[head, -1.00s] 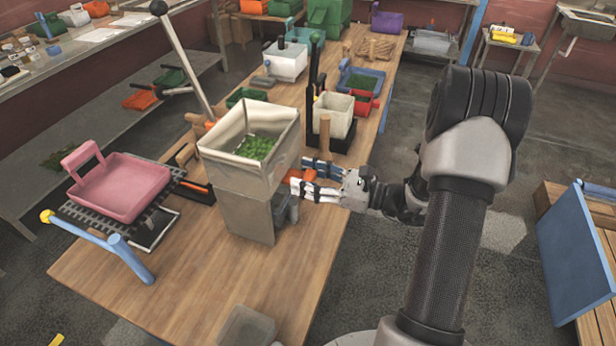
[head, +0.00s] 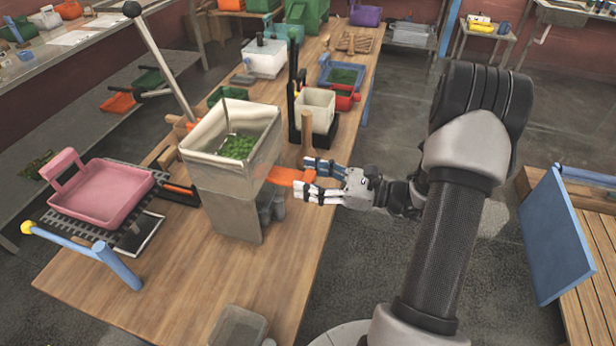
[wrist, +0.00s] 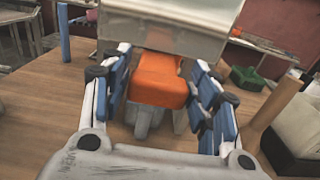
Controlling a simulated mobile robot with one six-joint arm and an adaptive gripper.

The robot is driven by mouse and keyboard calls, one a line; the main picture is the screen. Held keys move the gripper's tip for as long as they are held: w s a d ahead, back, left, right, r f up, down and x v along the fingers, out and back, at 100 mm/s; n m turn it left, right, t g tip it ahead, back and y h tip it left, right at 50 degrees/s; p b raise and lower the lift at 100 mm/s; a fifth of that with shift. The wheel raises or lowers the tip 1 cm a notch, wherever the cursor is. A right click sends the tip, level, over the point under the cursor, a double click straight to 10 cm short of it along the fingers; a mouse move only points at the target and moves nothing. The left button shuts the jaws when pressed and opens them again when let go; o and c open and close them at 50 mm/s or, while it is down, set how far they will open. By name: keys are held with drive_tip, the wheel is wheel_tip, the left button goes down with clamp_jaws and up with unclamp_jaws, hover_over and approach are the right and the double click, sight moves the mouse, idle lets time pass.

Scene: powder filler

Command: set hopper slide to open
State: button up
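The hopper (head: 213,165) is a pale open-topped bin with green powder (head: 238,147) inside, on a grey stand on the wooden table. Its orange slide handle (head: 283,176) sticks out from the right side, below the bin. In the wrist view the handle (wrist: 158,80) is an orange block under the hopper's pale wall (wrist: 170,22). My gripper (head: 312,180) is at the handle's outer end. The slide's inner part is hidden under the bin.
A wooden post (head: 307,132) stands just behind my gripper, near a white bin (head: 314,110) on a black stand. A pink tray (head: 105,190) is left of the hopper.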

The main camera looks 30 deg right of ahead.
drive_tip(key=shift+o, duration=1.3)
drive_tip(key=shift+w, duration=0.1)
drive_tip(key=v, duration=1.2)
drive_tip(key=shift+a+r, duration=0.1)
drive_tip(key=shift+a, duration=0.05)
